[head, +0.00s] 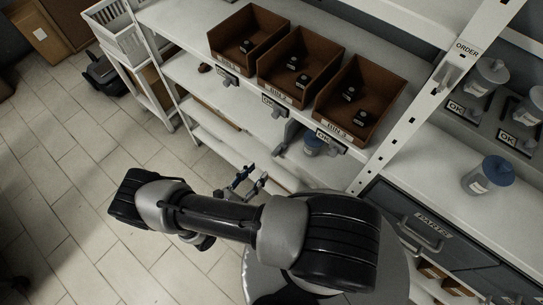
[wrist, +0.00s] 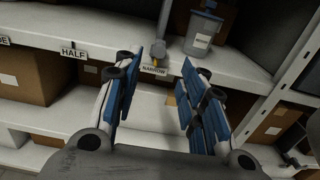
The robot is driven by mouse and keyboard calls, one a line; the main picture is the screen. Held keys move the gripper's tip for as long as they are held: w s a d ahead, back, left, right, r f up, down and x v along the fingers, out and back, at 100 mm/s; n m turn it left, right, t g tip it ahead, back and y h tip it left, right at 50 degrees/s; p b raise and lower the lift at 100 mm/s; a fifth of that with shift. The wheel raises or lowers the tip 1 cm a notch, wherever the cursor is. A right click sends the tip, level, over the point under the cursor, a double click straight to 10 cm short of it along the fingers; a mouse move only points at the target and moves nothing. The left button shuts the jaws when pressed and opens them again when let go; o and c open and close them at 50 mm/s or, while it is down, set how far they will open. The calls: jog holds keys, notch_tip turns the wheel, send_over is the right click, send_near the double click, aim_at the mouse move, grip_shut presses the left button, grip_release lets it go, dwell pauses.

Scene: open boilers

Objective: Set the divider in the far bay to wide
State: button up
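In the wrist view a grey upright piece, apparently the divider (wrist: 164,38), stands at the shelf edge by the NARROW label (wrist: 154,71). The HALF label (wrist: 74,53) is further left, and a label ending in "DE" (wrist: 4,41) is cut off at the left edge. My gripper (wrist: 162,57) is open, its blue-padded fingers either side of the divider's foot in the picture; I cannot tell whether they touch it. In the head view my gripper (head: 249,181) is in front of the lower shelf, below the grey divider (head: 289,131).
Brown bins (head: 300,65) sit on the shelf above. Cardboard boxes (wrist: 28,78) fill shelves below. A white upright (wrist: 296,70) stands at right. Open floor (head: 65,180) lies left.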

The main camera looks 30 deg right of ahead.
aim_at(273, 156)
jog(key=x, duration=0.9)
jog(key=shift+b, duration=0.4)
jog(key=shift+c, duration=0.4)
grip_shut()
